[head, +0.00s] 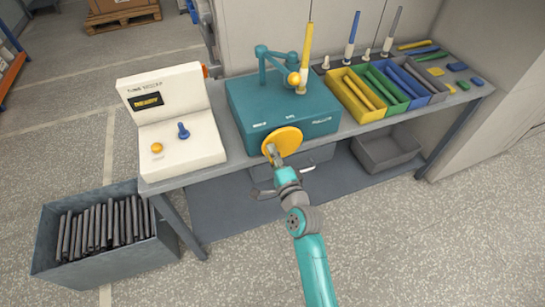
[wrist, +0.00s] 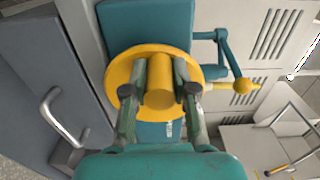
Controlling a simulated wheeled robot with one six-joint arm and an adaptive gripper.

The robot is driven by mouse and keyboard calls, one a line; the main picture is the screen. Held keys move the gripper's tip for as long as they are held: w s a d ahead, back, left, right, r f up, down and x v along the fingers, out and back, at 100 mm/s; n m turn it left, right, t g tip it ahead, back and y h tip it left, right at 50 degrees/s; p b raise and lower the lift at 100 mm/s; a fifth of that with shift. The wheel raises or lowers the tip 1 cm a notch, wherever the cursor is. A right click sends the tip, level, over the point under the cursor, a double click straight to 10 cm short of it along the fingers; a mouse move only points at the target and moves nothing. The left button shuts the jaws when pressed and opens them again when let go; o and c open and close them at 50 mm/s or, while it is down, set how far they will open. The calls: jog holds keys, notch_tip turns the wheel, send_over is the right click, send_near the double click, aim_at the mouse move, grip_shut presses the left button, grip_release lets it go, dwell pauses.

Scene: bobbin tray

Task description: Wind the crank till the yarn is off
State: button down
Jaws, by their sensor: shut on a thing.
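A teal winding machine (head: 285,105) stands on the bench with a round yellow wheel (head: 290,138) on its front. My gripper (head: 274,155) is at this wheel. In the wrist view, the fingers of my gripper (wrist: 158,92) are shut on the wheel's thick yellow knob (wrist: 159,75), one on each side. A teal jointed crank arm (head: 264,66) with a yellow ball (head: 294,78) rises from the machine top.
A white control box (head: 203,125) with a small dark display stands left of the machine. A tray with coloured compartments (head: 413,99) and several upright tubes is to the right. A grey bin (head: 120,265) of dark rods stands on the floor at left. Floor in front is clear.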

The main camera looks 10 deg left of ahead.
jog(key=m, duration=0.2)
jog(key=r+m, duration=0.2)
jog(key=m, duration=0.1)
jog(key=shift+w+d+m, duration=0.3)
jog(key=shift+d, duration=0.1)
dwell(0.3)
jog(key=c, duration=0.9)
grip_release()
jog(key=shift+s+d, duration=0.1)
jog(key=v, duration=1.1)
jog(key=shift+s+d, duration=0.25)
